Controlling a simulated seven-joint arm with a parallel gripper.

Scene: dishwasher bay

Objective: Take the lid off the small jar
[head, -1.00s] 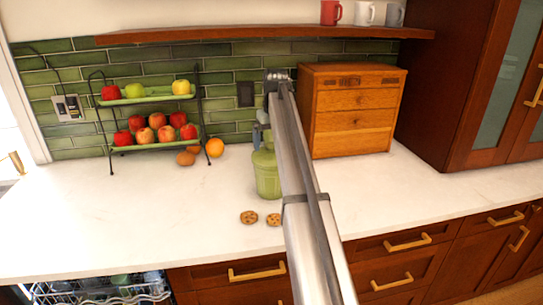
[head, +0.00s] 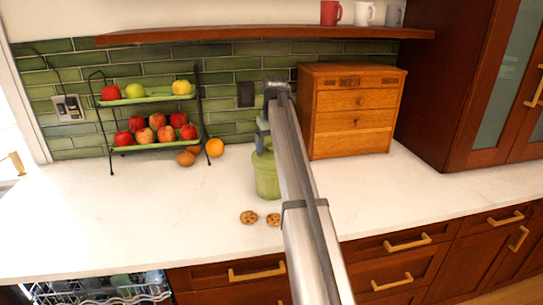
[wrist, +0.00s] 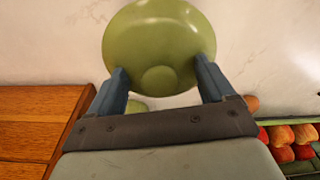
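The small green jar (head: 266,180) stands upright on the white counter, partly hidden behind my arm. In the head view, my gripper (head: 262,142) is right at the jar's top.
Two cookies (head: 249,217) lie in front of the jar. A wooden drawer box (head: 352,120) stands to the right. A two-tier fruit rack (head: 150,97) stands to the left, with an orange (head: 215,147) beside it. The left counter is clear.

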